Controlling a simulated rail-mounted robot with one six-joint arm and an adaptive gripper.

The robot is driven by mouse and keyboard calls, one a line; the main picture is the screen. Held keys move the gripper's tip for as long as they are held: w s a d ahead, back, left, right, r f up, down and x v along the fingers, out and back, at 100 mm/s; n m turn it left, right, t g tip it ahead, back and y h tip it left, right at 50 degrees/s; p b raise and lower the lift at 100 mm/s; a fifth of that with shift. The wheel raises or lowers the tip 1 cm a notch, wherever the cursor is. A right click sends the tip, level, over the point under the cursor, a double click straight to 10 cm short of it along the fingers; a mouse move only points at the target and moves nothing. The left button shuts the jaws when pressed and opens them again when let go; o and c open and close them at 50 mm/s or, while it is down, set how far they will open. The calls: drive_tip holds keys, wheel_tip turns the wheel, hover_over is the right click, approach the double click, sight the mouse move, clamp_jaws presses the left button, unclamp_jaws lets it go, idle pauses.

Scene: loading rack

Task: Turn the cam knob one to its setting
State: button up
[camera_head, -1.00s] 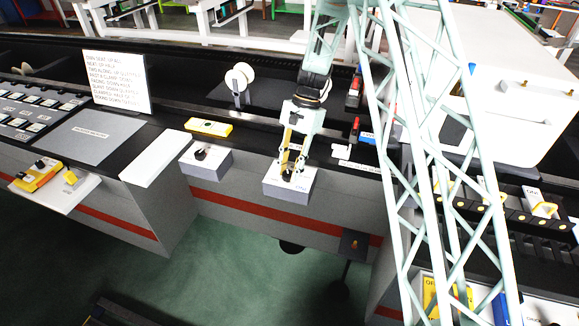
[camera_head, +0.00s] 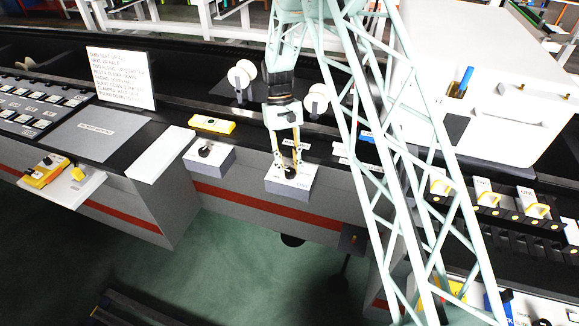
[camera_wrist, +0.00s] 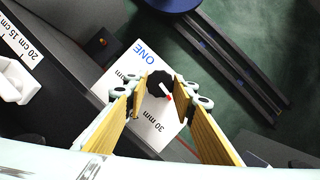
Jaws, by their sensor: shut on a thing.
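Cam knob one (camera_wrist: 159,84) is a black round knob on a white-topped box (camera_wrist: 120,70) marked "ONE". A white mark with a red tip on the knob points to the lower right in the wrist view, toward the right finger. A "30 mm" label is printed below the knob, and another "mm" label, partly hidden, is to its left. My gripper (camera_wrist: 157,92) has its fingers on both sides of the knob, shut on it. In the head view, my gripper (camera_head: 290,170) reaches down to the same box (camera_head: 289,187), and its fingers partly hide the knob.
A similar box with a black knob (camera_head: 205,150) stands to the left. A yellow block (camera_head: 211,125) lies behind it. A lettered white board (camera_head: 121,77) stands at the back left. White rollers (camera_head: 242,73) stand behind my gripper. Green floor (camera_head: 240,260) is open in front.

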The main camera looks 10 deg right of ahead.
drive_tip(key=shift+s+n+h, duration=0.1)
drive_tip(key=shift+n+h, duration=0.3)
drive_tip(key=shift+n, duration=0.5)
drive_tip(key=o, duration=0.8)
drive_tip(key=shift+a+r, duration=0.1)
drive_tip(key=v, duration=1.2)
